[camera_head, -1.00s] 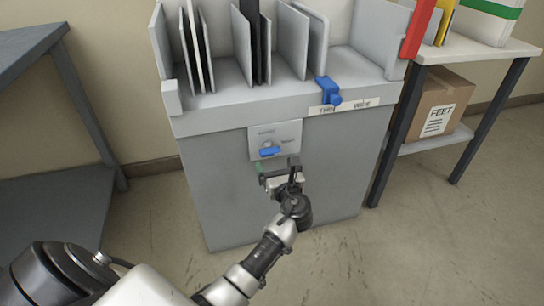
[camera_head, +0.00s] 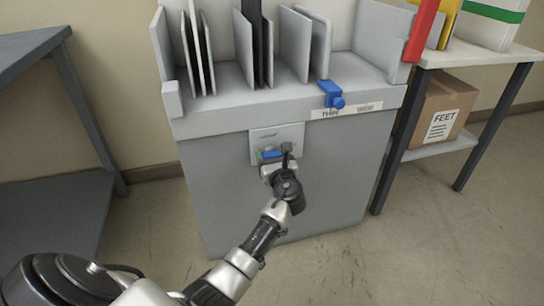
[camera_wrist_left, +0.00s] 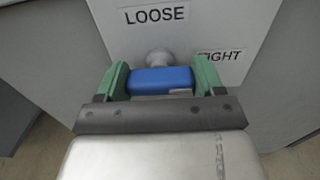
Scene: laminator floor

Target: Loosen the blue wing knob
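The blue wing knob (camera_head: 271,154) sits on a pale label plate (camera_head: 290,135) on the front of the grey cabinet. In the left wrist view the blue wing knob (camera_wrist_left: 161,80) lies roughly level, with a round grey hub behind it. My left gripper (camera_head: 275,157) is at the knob; in the wrist view the green fingers of my left gripper (camera_wrist_left: 162,78) stand on either side of the wing, close to its ends. I cannot tell whether they press on it. "LOOSE" is above the knob; a partly hidden word ending in "IGHT" is to the right. My right gripper is not in view.
The grey cabinet (camera_head: 230,200) has upright dividers on top and a blue clamp (camera_head: 331,95) on its front rim. A dark table (camera_head: 30,50) stands at the left. A shelf with a cardboard box (camera_head: 437,112) stands at the right. The floor in front is clear.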

